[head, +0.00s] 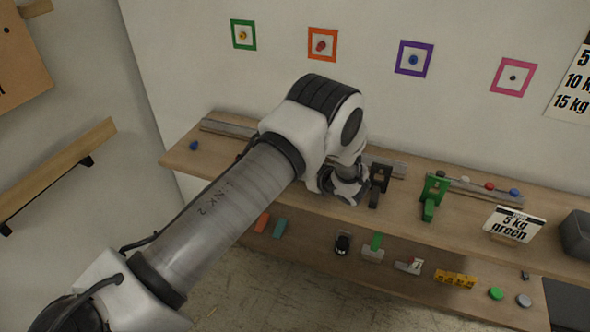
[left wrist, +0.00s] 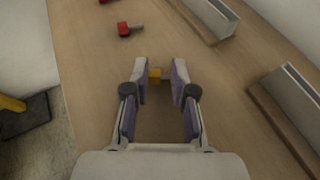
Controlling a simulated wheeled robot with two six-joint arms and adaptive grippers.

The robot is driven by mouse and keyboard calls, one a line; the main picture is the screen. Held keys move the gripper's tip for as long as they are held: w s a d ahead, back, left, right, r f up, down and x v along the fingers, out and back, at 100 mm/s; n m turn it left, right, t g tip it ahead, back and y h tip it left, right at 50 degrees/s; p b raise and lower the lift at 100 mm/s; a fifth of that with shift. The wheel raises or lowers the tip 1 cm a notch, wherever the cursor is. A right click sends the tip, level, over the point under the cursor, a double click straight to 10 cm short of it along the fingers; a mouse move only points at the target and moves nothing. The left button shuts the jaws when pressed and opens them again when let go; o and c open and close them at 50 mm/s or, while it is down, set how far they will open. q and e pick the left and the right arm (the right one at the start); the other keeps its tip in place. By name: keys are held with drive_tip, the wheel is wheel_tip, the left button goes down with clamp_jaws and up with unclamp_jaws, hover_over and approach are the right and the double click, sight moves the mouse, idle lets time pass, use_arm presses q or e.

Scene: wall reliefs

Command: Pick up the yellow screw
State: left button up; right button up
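I cannot tell how far above the shelf the fingertips are. In the head view my left arm hides the screw and most of the gripper. My right gripper is in neither view.
A red screw (left wrist: 124,29) lies ahead on the same shelf (left wrist: 90,90). Grey rails (left wrist: 215,15) run along the right side. In the head view, black (head: 379,180) and green (head: 433,195) clamp-like objects stand right of my arm. A "5 kg green" sign (head: 514,224) stands farther right.

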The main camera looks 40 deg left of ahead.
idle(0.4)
use_arm(q)
drive_tip(key=shift+w+r, duration=0.1)
drive_tip(key=shift+r, duration=0.3)
wheel_tip(320, 180, up, 3)
drive_tip(key=shift+r+p, duration=0.1)
drive_tip(key=shift+p, duration=0.85)
drive_tip(key=s+d+p, duration=0.6)
drive_tip(key=s+d, duration=0.3)
drive_tip(key=s, duration=0.3)
drive_tip(key=shift+s+d+r, duration=0.25)
drive_tip(key=shift+s+r, duration=0.15)
